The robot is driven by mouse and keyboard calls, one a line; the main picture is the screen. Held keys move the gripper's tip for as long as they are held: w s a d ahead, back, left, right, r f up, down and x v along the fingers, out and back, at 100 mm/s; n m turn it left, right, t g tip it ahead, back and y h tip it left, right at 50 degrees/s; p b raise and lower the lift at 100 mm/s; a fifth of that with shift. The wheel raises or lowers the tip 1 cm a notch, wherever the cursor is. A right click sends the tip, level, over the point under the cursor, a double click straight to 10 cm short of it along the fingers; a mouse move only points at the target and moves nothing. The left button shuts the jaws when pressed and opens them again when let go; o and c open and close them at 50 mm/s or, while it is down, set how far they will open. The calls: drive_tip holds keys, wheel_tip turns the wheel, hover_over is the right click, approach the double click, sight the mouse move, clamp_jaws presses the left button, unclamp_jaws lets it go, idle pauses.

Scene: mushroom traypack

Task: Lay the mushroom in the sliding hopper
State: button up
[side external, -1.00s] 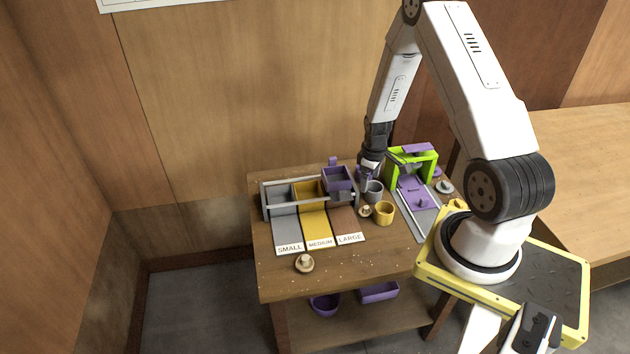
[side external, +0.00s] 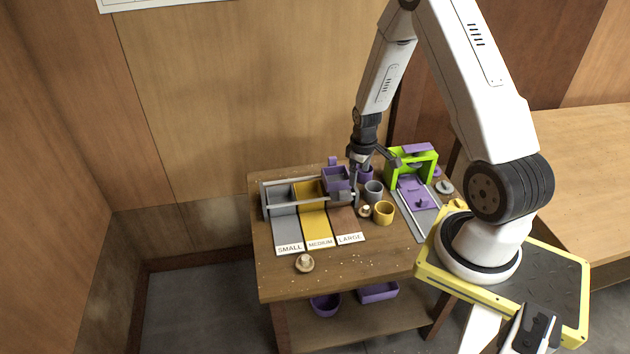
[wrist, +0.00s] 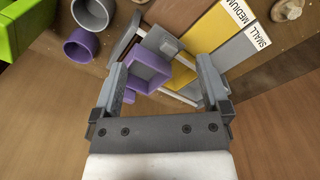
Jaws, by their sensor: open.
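The sliding hopper is a purple open box (side external: 336,182) on the rails over the sorting bins, at their right end. In the wrist view the hopper (wrist: 146,78) lies between my spread fingers. Its inside looks empty there, though its far part is hard to see. My gripper (side external: 353,188) is open and empty, just beside the hopper's right side; it also shows in the wrist view (wrist: 162,76). One mushroom (side external: 304,263) lies on the table's front, in front of the SMALL label; the wrist view shows it at the upper right (wrist: 287,9). Another mushroom (side external: 365,210) lies beside the yellow cup.
Grey, yellow and brown bins (side external: 308,188) with labelled ramps stand left. A grey cup (side external: 374,192), yellow cup (side external: 384,213) and purple cup (wrist: 81,46) stand right of the hopper. A green frame (side external: 431,170) stands farther right. The table's front is mostly clear.

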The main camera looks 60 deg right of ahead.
drive_tip(key=s+a+r+t, duration=0.1)
drive_tip(key=s+a+r, duration=0.1)
drive_tip(key=a+r, duration=0.6)
drive_tip(key=s+a+r+t, duration=0.1)
drive_tip(key=s+a+r, duration=0.1)
drive_tip(key=a+r, duration=0.6)
drive_tip(key=a, duration=0.7)
drive_tip(key=shift+a+r, duration=0.15)
drive_tip(key=shift+a, duration=0.1)
drive_tip(key=c, duration=0.4)
drive_tip(key=shift+w, duration=0.1)
